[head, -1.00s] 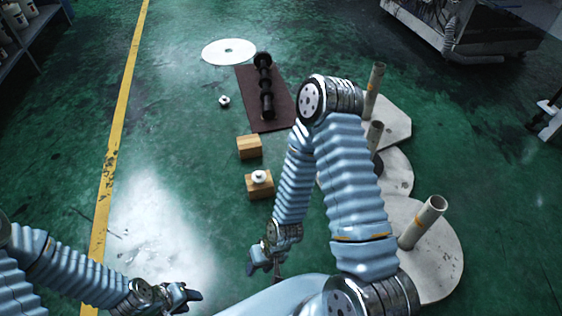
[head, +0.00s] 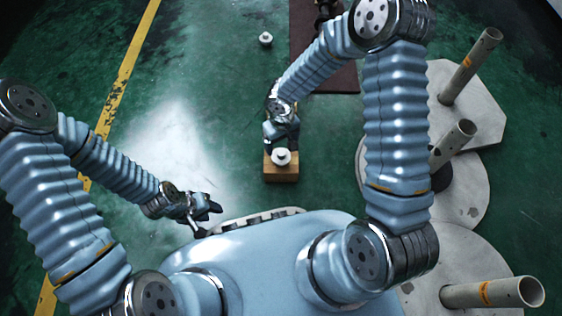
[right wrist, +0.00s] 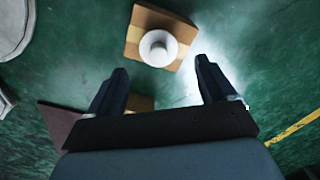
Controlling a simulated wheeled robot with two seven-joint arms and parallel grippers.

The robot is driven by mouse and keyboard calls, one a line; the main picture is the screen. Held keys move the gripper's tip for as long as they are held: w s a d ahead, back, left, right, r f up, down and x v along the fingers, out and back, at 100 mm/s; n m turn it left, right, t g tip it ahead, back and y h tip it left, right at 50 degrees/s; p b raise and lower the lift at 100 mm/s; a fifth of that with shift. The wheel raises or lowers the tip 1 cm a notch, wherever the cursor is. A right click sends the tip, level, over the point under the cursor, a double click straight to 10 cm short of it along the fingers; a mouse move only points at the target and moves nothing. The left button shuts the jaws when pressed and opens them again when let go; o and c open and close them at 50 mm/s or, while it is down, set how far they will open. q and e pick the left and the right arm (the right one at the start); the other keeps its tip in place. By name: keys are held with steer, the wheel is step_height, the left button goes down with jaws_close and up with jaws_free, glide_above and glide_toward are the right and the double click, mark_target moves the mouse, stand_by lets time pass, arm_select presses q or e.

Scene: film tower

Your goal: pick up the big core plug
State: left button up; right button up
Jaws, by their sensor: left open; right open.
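A white round plug with a raised knob (head: 282,157) sits on a wooden block (head: 281,175); I take it for the big core plug. It also shows at the top of the right wrist view (right wrist: 157,48). My right gripper (head: 281,137) is open and empty just behind the plug in the head view. In the right wrist view its spread fingers (right wrist: 161,66) point towards the plug, which is not gripped. Another white plug (head: 266,39) lies on the floor farther back. My left gripper (head: 208,210) is open and empty at the left, away from both plugs.
Stone slabs with upright or tilted pipes (head: 470,65) stand at the right. A dark mat (head: 345,75) with a black part lies at the back. A second wooden block (right wrist: 140,103) is partly hidden behind my right gripper. The green floor at left is clear.

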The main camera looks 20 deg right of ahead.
mark_target(281, 152)
steer(key=f, duration=0.3)
steer(key=shift+w+d+f+b, duration=0.15)
steer(key=shift+w+f+b, duration=0.15)
steer(key=shift+w+b, duration=0.1)
step_height(281, 152, down, 6)
steer(key=shift+w+f+b, duration=0.1)
steer(key=shift+w+b, duration=0.05)
steer(key=shift+b, duration=0.6)
steer(key=c, duration=0.8)
steer(key=shift+c, duration=0.2)
steer(key=shift+r, duration=0.2)
